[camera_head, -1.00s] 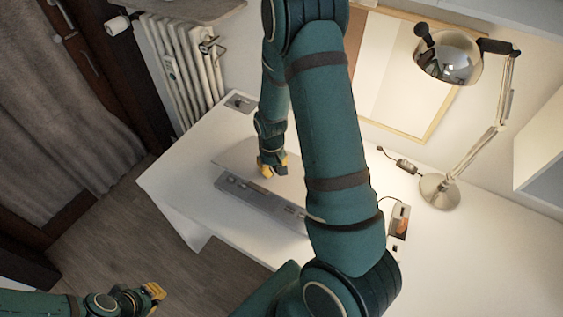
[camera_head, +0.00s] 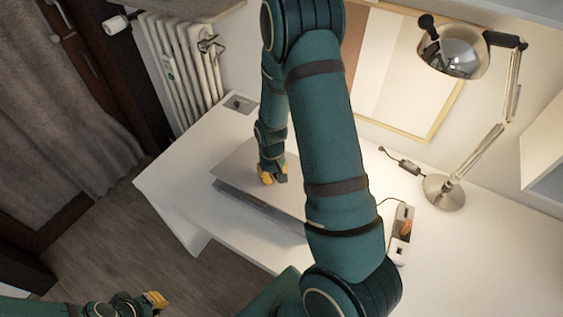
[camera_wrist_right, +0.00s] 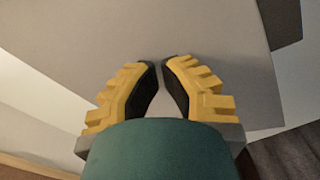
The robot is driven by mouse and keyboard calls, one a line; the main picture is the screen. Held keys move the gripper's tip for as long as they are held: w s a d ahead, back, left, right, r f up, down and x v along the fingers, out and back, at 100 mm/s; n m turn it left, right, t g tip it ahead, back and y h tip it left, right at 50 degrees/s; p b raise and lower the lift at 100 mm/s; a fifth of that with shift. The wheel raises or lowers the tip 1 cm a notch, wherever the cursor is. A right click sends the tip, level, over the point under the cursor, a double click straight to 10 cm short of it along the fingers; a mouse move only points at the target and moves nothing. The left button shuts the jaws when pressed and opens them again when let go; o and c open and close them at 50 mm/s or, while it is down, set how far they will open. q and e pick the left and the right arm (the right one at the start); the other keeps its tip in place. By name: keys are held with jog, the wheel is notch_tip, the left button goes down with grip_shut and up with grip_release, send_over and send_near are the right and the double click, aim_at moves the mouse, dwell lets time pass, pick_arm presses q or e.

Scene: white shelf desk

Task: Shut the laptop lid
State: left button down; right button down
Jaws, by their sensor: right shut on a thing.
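The grey laptop lies on the white desk, partly hidden behind my right arm. Its lid (camera_head: 232,168) is tilted low over the base (camera_head: 250,206), of which only a narrow grey strip shows along the front. My right gripper (camera_head: 272,178) is at the lid's upper surface, fingers pointing down. In the right wrist view its yellow fingers (camera_wrist_right: 161,66) are drawn close together over the plain grey lid (camera_wrist_right: 215,40), shut on it. My left gripper (camera_head: 156,300) is low at the left, away from the desk, its finger opening too small to judge.
A desk lamp (camera_head: 445,192) stands at the right, with a small white device (camera_head: 401,235) and a cable near it. A framed board (camera_head: 405,75) leans at the back. A radiator (camera_head: 185,62) stands behind the desk's left corner. The left desk surface (camera_head: 170,170) is clear.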

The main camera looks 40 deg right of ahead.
jog(key=shift+f+b, duration=0.8)
jog(key=shift+f, duration=0.35)
jog(key=shift+f+b, duration=0.6)
jog(key=shift+f, duration=0.15)
jog(key=shift+r+p, duration=2.8)
jog(key=shift+r, duration=0.8)
notch_tip(320, 180, up, 8)
